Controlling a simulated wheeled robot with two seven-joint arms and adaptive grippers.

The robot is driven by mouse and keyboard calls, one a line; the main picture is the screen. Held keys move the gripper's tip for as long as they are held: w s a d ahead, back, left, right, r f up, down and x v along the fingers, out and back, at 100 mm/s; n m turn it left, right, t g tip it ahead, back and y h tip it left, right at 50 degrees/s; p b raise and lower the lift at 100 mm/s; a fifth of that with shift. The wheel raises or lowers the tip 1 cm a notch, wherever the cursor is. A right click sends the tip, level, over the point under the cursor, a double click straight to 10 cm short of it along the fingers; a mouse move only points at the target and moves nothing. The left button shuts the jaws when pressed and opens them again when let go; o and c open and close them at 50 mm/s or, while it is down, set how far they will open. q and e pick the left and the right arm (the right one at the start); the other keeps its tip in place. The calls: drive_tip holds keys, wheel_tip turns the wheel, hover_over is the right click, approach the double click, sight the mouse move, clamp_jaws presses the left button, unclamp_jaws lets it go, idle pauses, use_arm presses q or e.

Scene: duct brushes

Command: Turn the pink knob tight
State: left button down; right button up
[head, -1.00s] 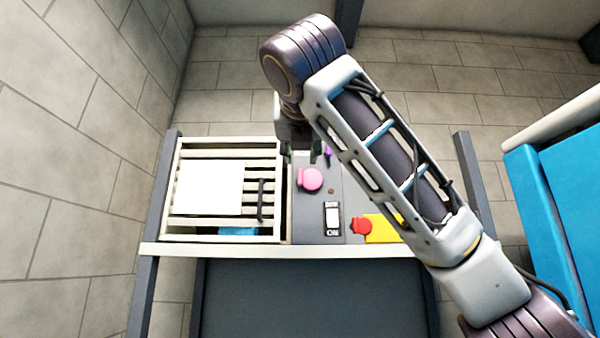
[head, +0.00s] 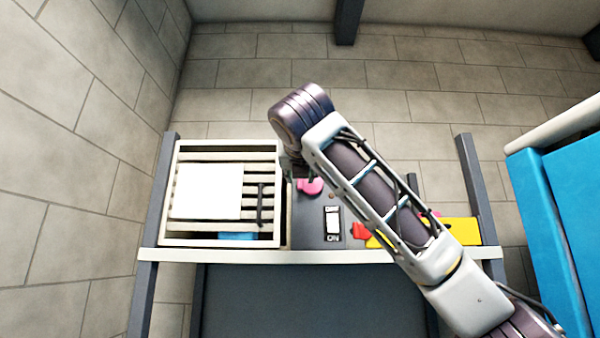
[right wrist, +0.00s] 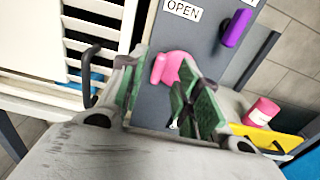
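The pink knob (head: 311,187) sits on the grey panel (head: 308,228), just right of the slatted frame, and is partly hidden by my right arm in the head view. In the right wrist view the pink knob (right wrist: 170,67) shows between the two green-padded fingers of my right gripper (right wrist: 160,76). The fingers are apart, one on each side of the knob as seen from the wrist. I cannot tell whether either finger touches it. In the head view my right gripper (head: 299,172) is small and mostly hidden by its wrist. My left gripper is not in view.
The white slatted frame (head: 168,215) lies left of the panel, with a black handle (head: 262,204). A purple handle (right wrist: 236,28) and an OPEN label (right wrist: 183,10) are beyond the knob.

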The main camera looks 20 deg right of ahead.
sight(300, 182)
drive_tip(key=shift+p+x, duration=0.6)
drive_tip(key=shift+x, duration=1.7)
clamp_jaws()
